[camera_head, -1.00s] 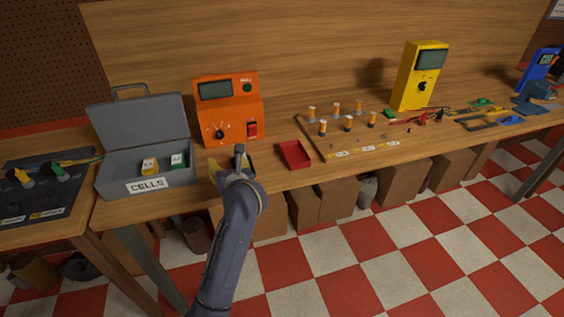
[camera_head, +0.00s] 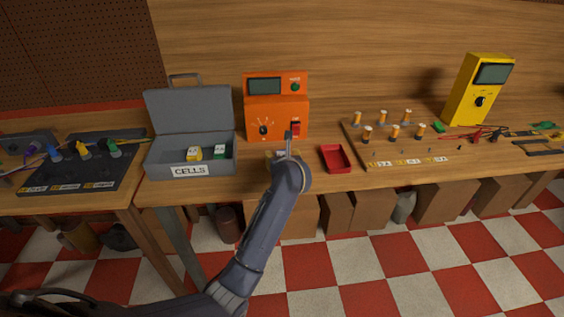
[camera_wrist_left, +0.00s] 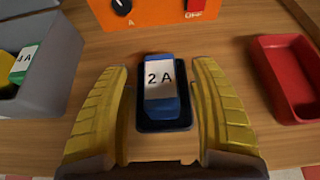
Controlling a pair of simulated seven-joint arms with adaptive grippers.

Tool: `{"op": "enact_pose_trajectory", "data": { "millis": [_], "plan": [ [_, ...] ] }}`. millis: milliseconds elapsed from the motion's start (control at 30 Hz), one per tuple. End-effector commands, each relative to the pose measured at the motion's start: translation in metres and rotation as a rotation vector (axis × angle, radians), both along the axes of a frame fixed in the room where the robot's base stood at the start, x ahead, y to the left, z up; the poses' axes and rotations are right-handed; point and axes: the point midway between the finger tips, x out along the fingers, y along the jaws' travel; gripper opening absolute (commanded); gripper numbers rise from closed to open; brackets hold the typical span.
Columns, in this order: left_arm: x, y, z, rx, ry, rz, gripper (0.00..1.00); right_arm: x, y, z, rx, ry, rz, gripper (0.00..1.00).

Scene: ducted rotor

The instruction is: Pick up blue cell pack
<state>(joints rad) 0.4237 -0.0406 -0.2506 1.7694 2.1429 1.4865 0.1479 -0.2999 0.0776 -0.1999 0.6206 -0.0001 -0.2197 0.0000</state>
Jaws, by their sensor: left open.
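The blue cell pack (camera_wrist_left: 161,103), with a white label reading "2 A", lies on a dark pad or shallow tray (camera_wrist_left: 182,124) in the left wrist view. My left gripper (camera_wrist_left: 160,72) is open, with one yellow ribbed finger on each side of the pack. Slim gaps show between the fingers and the pack, so it is not gripped. In the head view my left gripper (camera_head: 288,153) is over the bench in front of the orange meter (camera_head: 277,106) and hides the pack. My right gripper is not in view.
The grey cells case (camera_head: 189,153) stands open at left, holding a yellow pack (camera_head: 193,153) and a green pack (camera_head: 219,151). A red tray (camera_head: 336,158) is close on the right. A board with several posts (camera_head: 395,145) and a yellow meter (camera_head: 478,90) stand farther right.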

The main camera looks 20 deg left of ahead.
Motion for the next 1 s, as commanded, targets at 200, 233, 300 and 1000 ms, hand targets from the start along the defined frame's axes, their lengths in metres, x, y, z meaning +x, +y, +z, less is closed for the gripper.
{"op": "enact_pose_trajectory", "data": {
  "millis": [200,233,300,1000],
  "plan": [
    [0.0083,0.0039,-0.0051,0.0,0.001,0.0,0.62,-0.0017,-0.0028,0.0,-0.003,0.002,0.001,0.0],
    [0.0085,0.004,-0.0052,0.0,0.001,0.0,0.62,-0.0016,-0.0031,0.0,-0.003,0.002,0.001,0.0],
    [0.0084,0.004,-0.0051,0.0,0.001,0.0,0.62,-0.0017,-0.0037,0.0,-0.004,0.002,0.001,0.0],
    [0.0081,0.0036,-0.005,0.0,0.001,0.0,0.0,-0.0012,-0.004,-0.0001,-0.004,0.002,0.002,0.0]
  ]
}}
